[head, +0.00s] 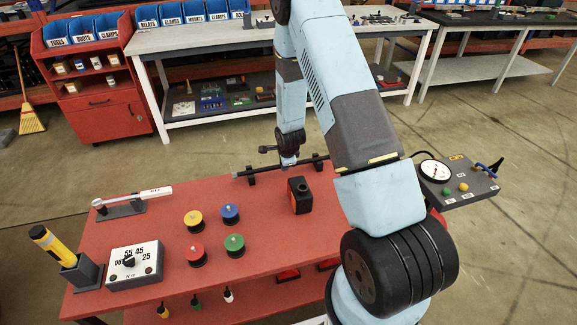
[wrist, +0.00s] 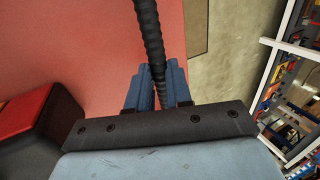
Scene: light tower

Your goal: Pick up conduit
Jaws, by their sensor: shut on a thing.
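The conduit (head: 303,162) is a thin black rod lying across two small black supports near the far edge of the red table. In the wrist view the conduit (wrist: 150,35) is black and ribbed and runs up the picture from between my fingers. My gripper (head: 288,160) reaches down on the middle of the rod in the head view. In the wrist view my blue-grey gripper fingers (wrist: 158,88) are shut on the conduit, one on each side. I cannot tell whether the rod is lifted clear of the supports.
A black-and-orange block (head: 300,195) stands close in front of the conduit. Yellow, blue, red and green knobs (head: 194,219), a dial box (head: 135,264), a torque wrench (head: 145,195) and a yellow flashlight (head: 52,243) occupy the left. A gauge panel (head: 455,183) is at right.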

